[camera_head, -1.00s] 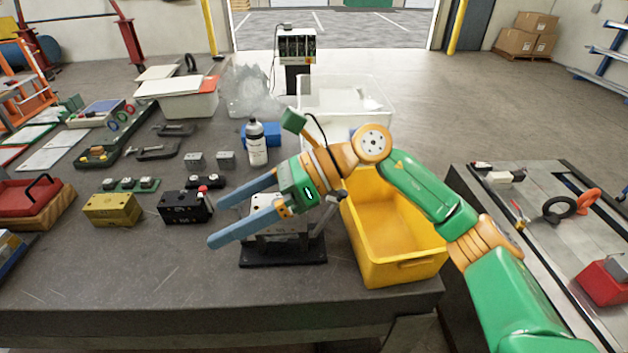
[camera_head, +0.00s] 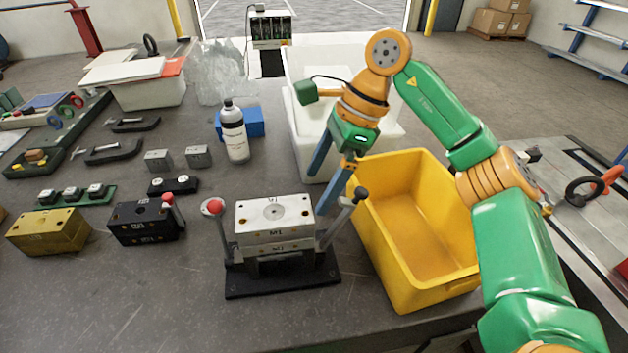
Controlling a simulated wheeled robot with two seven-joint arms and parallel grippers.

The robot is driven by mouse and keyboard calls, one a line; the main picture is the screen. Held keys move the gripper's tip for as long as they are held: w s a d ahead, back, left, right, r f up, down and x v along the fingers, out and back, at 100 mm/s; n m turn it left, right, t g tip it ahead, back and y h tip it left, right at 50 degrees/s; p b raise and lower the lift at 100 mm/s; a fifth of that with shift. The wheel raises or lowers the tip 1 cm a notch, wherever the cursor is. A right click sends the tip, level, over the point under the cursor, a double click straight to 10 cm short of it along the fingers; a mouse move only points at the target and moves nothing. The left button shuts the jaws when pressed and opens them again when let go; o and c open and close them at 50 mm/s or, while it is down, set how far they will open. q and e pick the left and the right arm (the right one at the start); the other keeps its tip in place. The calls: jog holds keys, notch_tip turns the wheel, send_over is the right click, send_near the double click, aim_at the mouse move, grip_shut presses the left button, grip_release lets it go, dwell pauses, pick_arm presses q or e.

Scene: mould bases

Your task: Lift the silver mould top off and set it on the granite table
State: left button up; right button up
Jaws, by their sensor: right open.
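The silver mould top (camera_head: 274,212) sits on the silver lower half of the mould, which stands in a black stand (camera_head: 282,281) on the granite table (camera_head: 180,308). The stand has a lever on each side, one with a red knob (camera_head: 214,207) and one with a dark knob (camera_head: 361,193). My right gripper (camera_head: 322,190) is open and empty, pointing down just behind and to the right of the mould top. One finger passes near the dark-knobbed lever; I cannot tell whether they touch. My left gripper is out of view.
A yellow bin (camera_head: 420,240) stands close to the right of the stand. A black mould (camera_head: 145,222) and a yellow mould (camera_head: 48,232) stand to the left. A bottle (camera_head: 234,135) stands behind. The table's front left is clear.

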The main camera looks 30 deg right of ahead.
aim_at(306, 207)
jog(key=shift+s+a+f+p, duration=0.2)
jog(key=shift+a+f, duration=0.1)
jog(key=shift+f, duration=0.3)
jog(key=shift+s+a+f+p, duration=0.1)
jog(key=shift+a+f+p, duration=0.15)
jog(key=shift+f, duration=0.35)
jog(key=x, duration=0.4)
jog(key=shift+w, duration=0.3)
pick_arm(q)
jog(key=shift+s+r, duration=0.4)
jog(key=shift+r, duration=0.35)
pick_arm(e)
jog(key=shift+s, duration=0.1)
jog(key=shift+r, duration=0.1)
jog(key=c, duration=0.4)
grip_shut()
jog(key=shift+r+p, duration=0.25)
jog(key=shift+p, duration=0.2)
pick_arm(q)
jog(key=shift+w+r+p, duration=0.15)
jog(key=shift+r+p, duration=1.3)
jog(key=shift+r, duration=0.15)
pick_arm(e)
jog(key=shift+r, duration=1.8)
